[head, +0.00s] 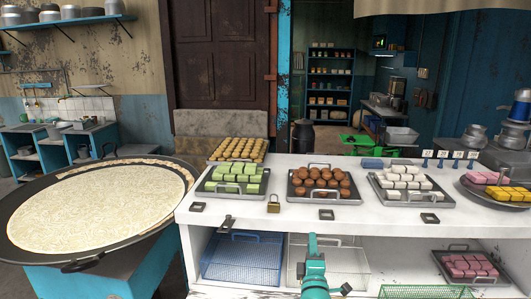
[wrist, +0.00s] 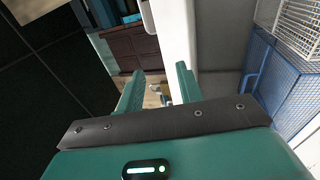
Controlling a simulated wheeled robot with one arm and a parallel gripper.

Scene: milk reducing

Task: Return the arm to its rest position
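My teal arm (head: 314,268) shows at the bottom middle of the head view, in front of the white counter's shelf opening. I cannot make out the fingers there. In the wrist view my gripper (wrist: 158,78) has its two teal fingers apart, with nothing held between them. The wrist view is turned on its side. The white counter edge (wrist: 178,40) passes behind the fingers, and a blue wire basket (wrist: 285,90) is off to the right, apart from them.
A wide pan of pale milk (head: 95,205) stands at left on a blue stove. Below are a blue basket (head: 242,258), a white basket (head: 345,262) and a green rack (head: 425,292).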

